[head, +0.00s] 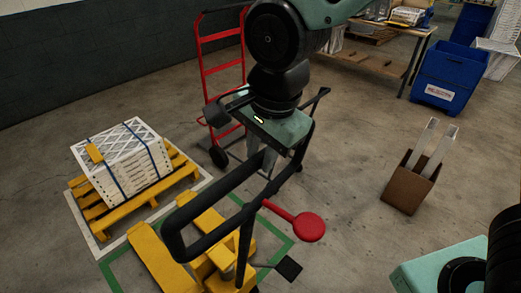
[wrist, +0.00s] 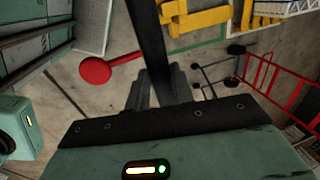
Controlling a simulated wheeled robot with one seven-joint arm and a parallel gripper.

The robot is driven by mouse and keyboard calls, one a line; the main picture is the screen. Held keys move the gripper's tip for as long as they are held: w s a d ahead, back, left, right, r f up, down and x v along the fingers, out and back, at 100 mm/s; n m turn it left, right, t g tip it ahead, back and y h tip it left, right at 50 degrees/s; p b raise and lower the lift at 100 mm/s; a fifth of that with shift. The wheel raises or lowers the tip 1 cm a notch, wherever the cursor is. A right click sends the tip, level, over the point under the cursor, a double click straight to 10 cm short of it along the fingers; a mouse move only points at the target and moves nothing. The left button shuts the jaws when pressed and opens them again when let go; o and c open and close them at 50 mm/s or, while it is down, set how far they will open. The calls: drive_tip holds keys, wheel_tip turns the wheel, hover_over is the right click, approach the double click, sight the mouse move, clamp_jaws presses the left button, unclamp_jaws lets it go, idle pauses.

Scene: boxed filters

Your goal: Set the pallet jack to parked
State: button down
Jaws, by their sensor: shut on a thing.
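The yellow pallet jack (head: 162,262) stands at the lower middle of the head view, inside a green floor outline. Its black looped handle (head: 185,222) rises toward my arm. A red lever with a round flat end (head: 310,227) sticks out to the right of the jack; it also shows in the wrist view (wrist: 96,71). A black pedal (head: 289,268) sits low beside the jack. My gripper (wrist: 155,92) is shut on a black bar of the handle (wrist: 147,35), which runs between its fingers. In the head view the handle partly hides the fingers.
Strapped white filters (head: 125,160) lie on a yellow pallet (head: 100,222) at left. A red hand truck (head: 222,68) stands close behind my gripper. A brown carton (head: 405,185) stands at right. A blue bin (head: 445,75) and a workbench (head: 375,60) are farther back. Floor right of the jack is open.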

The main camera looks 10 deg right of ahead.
drive_tip(key=shift+f, duration=0.1)
drive_tip(key=c, duration=1.2)
unclamp_jaws()
drive_tip(key=shift+c, duration=0.2)
wheel_tip(320, 180, up, 17)
drive_tip(key=s+d+b, duration=0.1)
drive_tip(key=s+d, duration=0.1)
drive_tip(key=s, duration=0.1)
drive_tip(key=s+d+f+n+g, duration=0.1)
drive_tip(key=s+f+n, duration=0.3)
drive_tip(key=f+n, duration=0.5)
drive_tip(key=s+d+f+n, duration=0.2)
drive_tip(key=s+f+n, duration=0.3)
drive_tip(key=f+n, duration=0.5)
drive_tip(key=shift+s+d+f+g+h, duration=0.2)
drive_tip(key=shift+d+f+g+h, duration=0.15)
drive_tip(key=shift+f, duration=0.45)
